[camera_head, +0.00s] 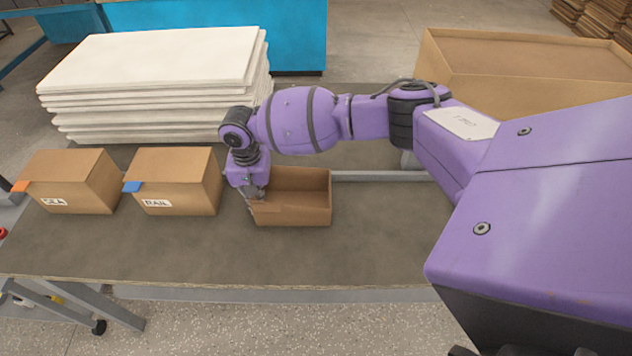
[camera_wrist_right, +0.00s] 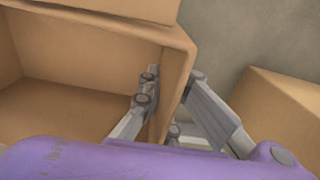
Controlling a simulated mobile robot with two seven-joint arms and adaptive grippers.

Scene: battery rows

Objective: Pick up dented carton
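An open brown carton (camera_head: 292,213) stands on the table in the middle of the head view. It fills the left of the right wrist view (camera_wrist_right: 90,62). No clear dent shows on it. My right gripper (camera_head: 254,196) is at its left wall in the head view. In the right wrist view the gripper's fingers (camera_wrist_right: 172,80) straddle this wall, one inside the carton and one outside. Both fingertips appear to press on the wall. The carton looks upright and resting on the table. My left gripper is not in view.
Two closed cartons, one labelled SEA (camera_head: 70,182) with an orange tab and one labelled RAIL (camera_head: 175,182) with a blue tab, stand to the left. White sheets (camera_head: 150,75) are stacked behind. A large box (camera_head: 520,75) stands back right. The table front (camera_head: 200,250) is clear.

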